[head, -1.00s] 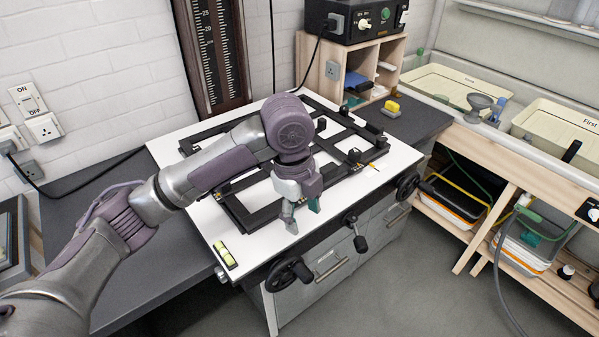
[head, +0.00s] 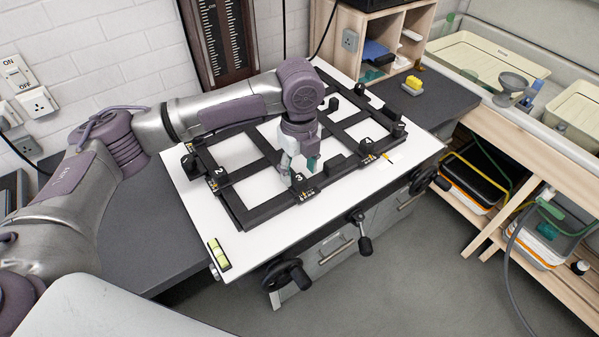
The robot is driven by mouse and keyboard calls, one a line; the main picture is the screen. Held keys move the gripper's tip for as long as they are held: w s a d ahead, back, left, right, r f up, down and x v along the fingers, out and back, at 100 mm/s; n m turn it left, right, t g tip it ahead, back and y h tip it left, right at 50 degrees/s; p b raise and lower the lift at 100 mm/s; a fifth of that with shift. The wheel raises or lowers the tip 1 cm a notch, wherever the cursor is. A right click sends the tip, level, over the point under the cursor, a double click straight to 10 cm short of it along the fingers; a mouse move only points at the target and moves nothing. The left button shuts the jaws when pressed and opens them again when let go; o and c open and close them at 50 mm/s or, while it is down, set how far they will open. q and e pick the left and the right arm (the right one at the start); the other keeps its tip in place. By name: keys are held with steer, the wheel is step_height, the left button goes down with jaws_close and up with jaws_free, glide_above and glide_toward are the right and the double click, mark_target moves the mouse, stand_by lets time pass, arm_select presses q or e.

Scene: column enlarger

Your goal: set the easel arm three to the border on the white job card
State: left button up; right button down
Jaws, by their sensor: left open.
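The black easel (head: 235,206) lies on a white baseboard (head: 193,208), with several dark bars and numbered sliders. The slider marked 3 (head: 305,190) sits on its front bar, right of the slider marked 2 (head: 217,181). My left gripper (head: 299,165) points down, open, just above and behind the number 3. My right gripper is not in view.
Black hand cranks (head: 287,275) stick out at the board's front. A yellow-green level (head: 219,254) lies at its front left corner. A yellow block (head: 413,83) sits on the dark bench behind. Cream trays (head: 470,58) stand at the right.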

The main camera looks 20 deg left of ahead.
arm_select(q)
step_height(320, 180, down, 2)
steer(key=shift+s, duration=0.1)
steer(key=shift+s+f, duration=0.1)
steer(key=shift+f, duration=0.35)
steer(key=c, duration=0.6)
jaws_close()
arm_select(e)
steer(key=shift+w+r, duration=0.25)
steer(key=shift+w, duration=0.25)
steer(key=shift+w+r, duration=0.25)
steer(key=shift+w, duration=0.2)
